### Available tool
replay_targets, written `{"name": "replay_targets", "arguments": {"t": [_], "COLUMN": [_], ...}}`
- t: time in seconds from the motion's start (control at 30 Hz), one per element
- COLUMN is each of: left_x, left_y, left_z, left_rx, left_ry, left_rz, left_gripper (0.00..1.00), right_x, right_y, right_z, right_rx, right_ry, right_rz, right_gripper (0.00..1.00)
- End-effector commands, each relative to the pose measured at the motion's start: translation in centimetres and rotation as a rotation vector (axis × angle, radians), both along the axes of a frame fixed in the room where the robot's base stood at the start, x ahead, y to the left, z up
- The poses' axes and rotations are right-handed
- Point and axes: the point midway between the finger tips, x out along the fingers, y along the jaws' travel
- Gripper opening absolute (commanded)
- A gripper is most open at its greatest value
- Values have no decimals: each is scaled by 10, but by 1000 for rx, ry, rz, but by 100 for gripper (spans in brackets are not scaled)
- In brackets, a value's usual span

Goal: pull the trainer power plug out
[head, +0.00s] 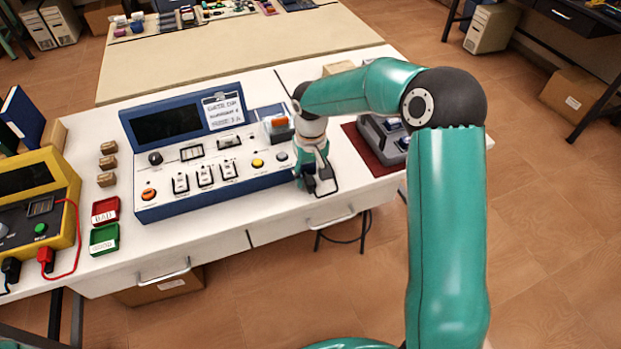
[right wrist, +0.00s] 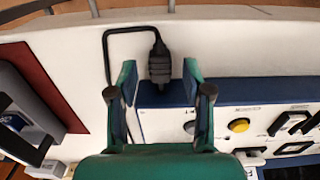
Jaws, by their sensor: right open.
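The trainer (head: 210,150) is a blue and white console with a dark screen, switches and knobs, standing on the white table. It also shows in the right wrist view (right wrist: 250,95). The black power plug (right wrist: 159,66) sits at the trainer's blue edge, with a black cable bending away from it. My right gripper (right wrist: 160,76) is open, with a fingertip on either side of the plug and a visible gap to each. In the head view my right gripper (head: 317,184) is at the trainer's front right corner and largely hides the plug. My left gripper is not in view.
A grey device on a dark red mat (head: 376,155) lies right of the trainer. Red (head: 105,209) and green (head: 104,238) trays, small brown blocks and a yellow meter (head: 62,185) stand to the left. The table's front edge is close to my right gripper.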

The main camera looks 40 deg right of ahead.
Motion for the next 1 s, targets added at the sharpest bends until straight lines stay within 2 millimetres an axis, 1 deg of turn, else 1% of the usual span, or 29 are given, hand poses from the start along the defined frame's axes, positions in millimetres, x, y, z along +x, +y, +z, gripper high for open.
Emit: {"name": "replay_targets", "arguments": {"t": [0.03, 0.3, 0.4, 0.5, 0.67, 1.0], "left_x": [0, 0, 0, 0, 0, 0], "left_y": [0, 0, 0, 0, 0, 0], "left_z": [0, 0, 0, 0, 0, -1], "left_rx": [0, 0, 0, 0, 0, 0], "left_ry": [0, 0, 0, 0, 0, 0], "left_rz": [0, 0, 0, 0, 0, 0], "left_gripper": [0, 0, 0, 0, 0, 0], "right_x": [1, 2, 1, 2, 1, 1], "right_y": [0, 1, 1, 1, 1, 1], "right_z": [10, 63, 80, 92, 101, 102], "right_rx": [0, 0, 1, 0, 1, 1], "right_ry": [-4, -3, -2, 0, 3, 3], "right_rz": [0, 1, 1, 2, 3, 2], "right_gripper": [50, 50, 50, 50, 50, 50]}}
